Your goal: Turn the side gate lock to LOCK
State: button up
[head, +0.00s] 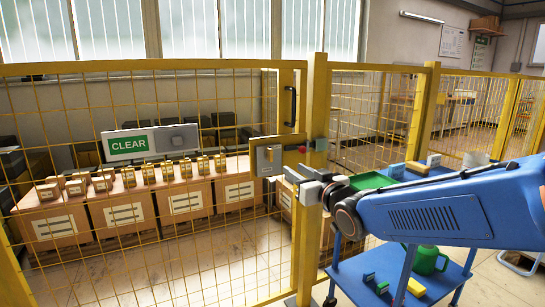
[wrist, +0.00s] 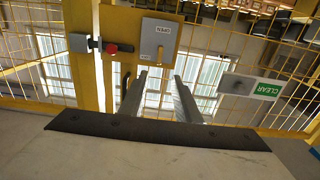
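The side gate lock is a grey box on a yellow plate on the gate, seen in the head view (head: 269,158) and, upside down, in the wrist view (wrist: 159,40). An upside-down OPEN label is on its face in the wrist view, with a small knob or lever near the box's centre. A second small label is too small to read. My gripper (head: 288,176) is open and empty, just in front of and slightly below the lock in the head view. In the wrist view my gripper's two fingers (wrist: 160,77) are apart, their tips close to the box's edge.
A yellow post (head: 314,105) stands right of the lock, with a grey latch block and red button (wrist: 112,48) beside it. A black handle (head: 290,106) is above. Behind the mesh are cartons (head: 122,214) and a CLEAR sign (head: 128,145). A blue cart (head: 452,275) stands right.

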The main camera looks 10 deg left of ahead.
aim_at(272, 154)
jog(key=x, duration=1.6)
jog(key=shift+w+a, duration=0.15)
jog(key=shift+w, duration=0.1)
grip_shut()
